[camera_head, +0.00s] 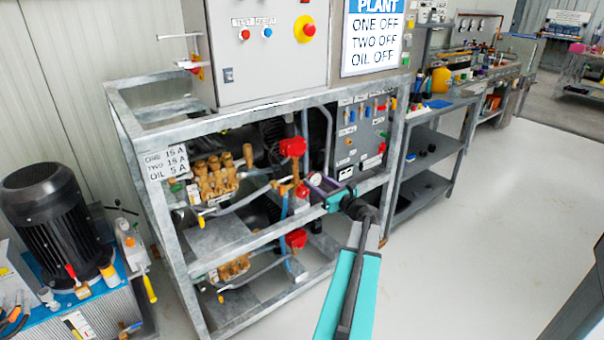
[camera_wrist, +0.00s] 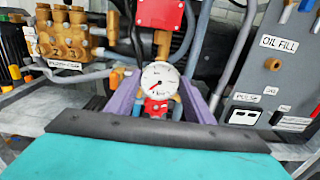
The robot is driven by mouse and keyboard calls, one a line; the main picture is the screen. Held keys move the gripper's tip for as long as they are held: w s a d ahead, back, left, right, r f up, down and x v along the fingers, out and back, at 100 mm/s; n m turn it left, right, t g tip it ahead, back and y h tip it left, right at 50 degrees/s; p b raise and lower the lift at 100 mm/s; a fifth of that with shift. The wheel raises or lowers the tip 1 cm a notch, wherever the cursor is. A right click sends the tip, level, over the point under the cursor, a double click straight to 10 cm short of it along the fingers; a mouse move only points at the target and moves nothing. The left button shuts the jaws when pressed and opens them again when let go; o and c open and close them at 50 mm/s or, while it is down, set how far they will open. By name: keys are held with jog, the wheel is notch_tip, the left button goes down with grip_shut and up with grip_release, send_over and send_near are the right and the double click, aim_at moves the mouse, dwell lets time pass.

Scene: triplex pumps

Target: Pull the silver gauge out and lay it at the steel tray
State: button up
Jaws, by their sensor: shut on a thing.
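The silver gauge (camera_wrist: 160,80), with a round white dial and a red needle, faces me in the middle of the wrist view. In the head view the gauge (camera_head: 317,180) is a small pale disc at the front of the pump rack. My gripper (camera_wrist: 160,96) has purple fingers on both sides of the gauge and is shut on it. In the head view my gripper (camera_head: 320,184) reaches in from the lower right. Red and brass fittings lie right behind the gauge; I cannot tell whether it is still seated. I cannot pick out the steel tray for sure.
Brass pump heads (camera_head: 215,178) and red caps (camera_head: 293,147) crowd the galvanised frame (camera_head: 240,238). A grey switch panel (camera_head: 360,130) stands right of the gauge. A grey shelf cart (camera_head: 425,150) with small items is farther right. The floor (camera_head: 480,230) there is clear.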

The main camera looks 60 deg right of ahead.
jog(key=shift+s+a, duration=0.15)
jog(key=shift+s, duration=0.3)
dwell(0.4)
